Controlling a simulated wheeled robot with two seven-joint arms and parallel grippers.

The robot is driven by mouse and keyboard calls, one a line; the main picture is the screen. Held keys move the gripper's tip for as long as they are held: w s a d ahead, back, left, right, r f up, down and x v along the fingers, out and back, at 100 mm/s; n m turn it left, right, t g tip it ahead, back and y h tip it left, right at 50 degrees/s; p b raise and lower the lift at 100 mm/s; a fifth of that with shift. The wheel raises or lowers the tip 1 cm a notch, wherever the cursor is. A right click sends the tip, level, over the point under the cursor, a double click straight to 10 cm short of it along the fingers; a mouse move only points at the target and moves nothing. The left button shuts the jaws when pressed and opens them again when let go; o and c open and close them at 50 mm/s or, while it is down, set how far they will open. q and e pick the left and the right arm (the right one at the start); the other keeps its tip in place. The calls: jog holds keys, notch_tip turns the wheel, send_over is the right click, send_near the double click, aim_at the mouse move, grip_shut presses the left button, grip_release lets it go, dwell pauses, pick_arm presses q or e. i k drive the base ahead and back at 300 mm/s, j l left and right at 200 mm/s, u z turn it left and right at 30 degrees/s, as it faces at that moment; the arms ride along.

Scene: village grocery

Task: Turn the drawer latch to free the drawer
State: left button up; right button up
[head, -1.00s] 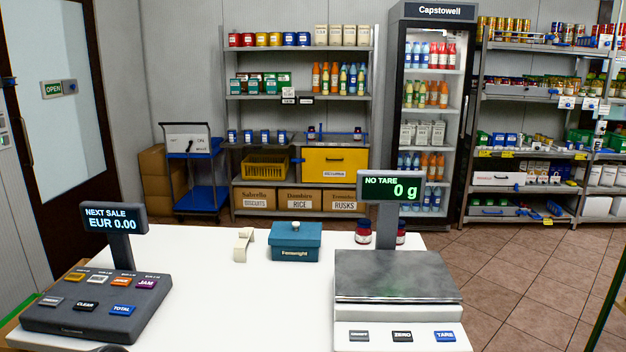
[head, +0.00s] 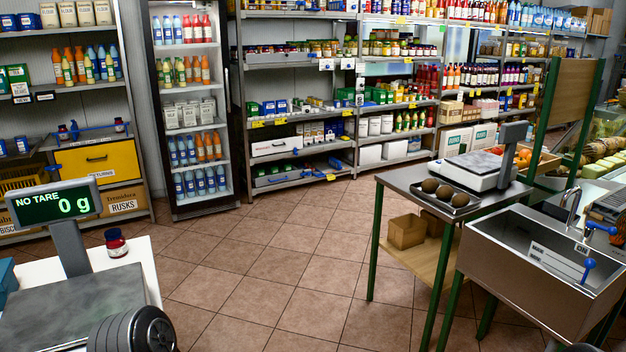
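A yellow drawer (head: 97,158) with a dark handle sits in the shelf unit at the left of the head view, and it looks closed. A small blue part shows at its left edge, too small to tell how it is turned. A blue bar (head: 92,130) lies on the shelf just above the drawer. To the right, a white drawer front (head: 273,147) and a grey one below it (head: 283,177) with blue fittings sit in the low grey shelves. Neither of my grippers is in view; only a dark rounded part of mine shows at the lower left edge.
A counter with a scale (head: 75,300), its display and a jar (head: 116,243) stands at the near left. A steel table (head: 410,180) and a sink (head: 545,260) stand at the right. The tiled floor (head: 270,265) between is open.

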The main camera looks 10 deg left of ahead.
aim_at(52, 168)
jog(key=i+l+z, duration=0.2)
jog(key=i+l, duration=0.15)
jog(key=i+l+z, duration=0.25)
jog(key=i, duration=0.25)
jog(key=i+u, duration=0.75)
jog(key=i+l+u, duration=0.15)
jog(key=i+u, duration=0.2)
jog(key=i+j+u, duration=0.3)
jog(key=i, duration=0.75)
jog(key=i+l+u, duration=0.3)
jog(key=i, duration=0.7)
jog(key=i+j+u, duration=0.1)
jog(key=i+u, duration=0.2)
jog(key=i, duration=0.25)
jog(key=i+u, duration=0.35)
jog(key=i, duration=0.2)
jog(key=i+l+u, duration=0.3)
jog(key=i, duration=0.25)
jog(key=i+j, duration=0.3)
jog(key=i, duration=0.2)
jog(key=i+j, duration=0.35)
jog(key=i, duration=0.15)
jog(key=i+j, duration=0.3)
jog(key=i, duration=0.15)
jog(key=i+l+u, duration=0.15)
jog(key=i+l, duration=0.75)
jog(key=i+l+u, duration=0.2)
jog(key=i+l, duration=0.6)
jog(key=l, duration=0.15)
